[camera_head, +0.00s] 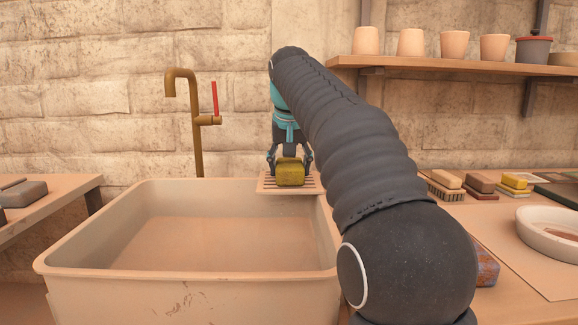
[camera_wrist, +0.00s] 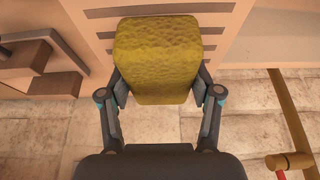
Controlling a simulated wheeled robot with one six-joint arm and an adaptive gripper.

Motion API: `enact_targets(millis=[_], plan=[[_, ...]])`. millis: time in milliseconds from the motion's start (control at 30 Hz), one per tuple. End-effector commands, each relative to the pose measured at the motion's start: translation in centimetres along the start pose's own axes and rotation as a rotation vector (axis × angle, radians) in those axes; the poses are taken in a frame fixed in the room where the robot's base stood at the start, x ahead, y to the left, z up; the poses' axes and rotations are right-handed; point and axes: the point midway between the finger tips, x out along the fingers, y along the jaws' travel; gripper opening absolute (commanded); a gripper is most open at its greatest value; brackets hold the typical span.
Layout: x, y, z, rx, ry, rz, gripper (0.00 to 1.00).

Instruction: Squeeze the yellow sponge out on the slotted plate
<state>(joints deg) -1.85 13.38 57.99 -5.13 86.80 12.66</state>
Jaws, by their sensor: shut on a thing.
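The yellow sponge (camera_head: 290,172) is in my gripper (camera_head: 290,160), at the far right corner of the sink. In the wrist view the sponge (camera_wrist: 156,58) sits between both fingers of my gripper (camera_wrist: 160,95), which touch its sides. The slotted plate (camera_head: 309,181) lies under and behind the sponge at the sink's rim. Its slots show on both sides of the sponge in the wrist view (camera_wrist: 218,22). I cannot tell whether the sponge touches the plate.
A large sink (camera_head: 190,285) fills the left front. A brass tap (camera_head: 196,120) with a red lever stands behind it. Brushes (camera_head: 445,182), more blocks and a white dish (camera_head: 550,228) lie on the right counter. Cups (camera_head: 410,42) stand on a shelf above.

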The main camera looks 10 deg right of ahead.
Motion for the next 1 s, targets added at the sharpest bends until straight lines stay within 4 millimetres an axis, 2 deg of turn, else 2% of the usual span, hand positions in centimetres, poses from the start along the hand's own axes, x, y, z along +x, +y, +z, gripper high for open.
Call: enact_targets(millis=[1000], plan=[[-6.1, 0.0, -2.6, 0.0, 0.002, 0.0, 0.37]])
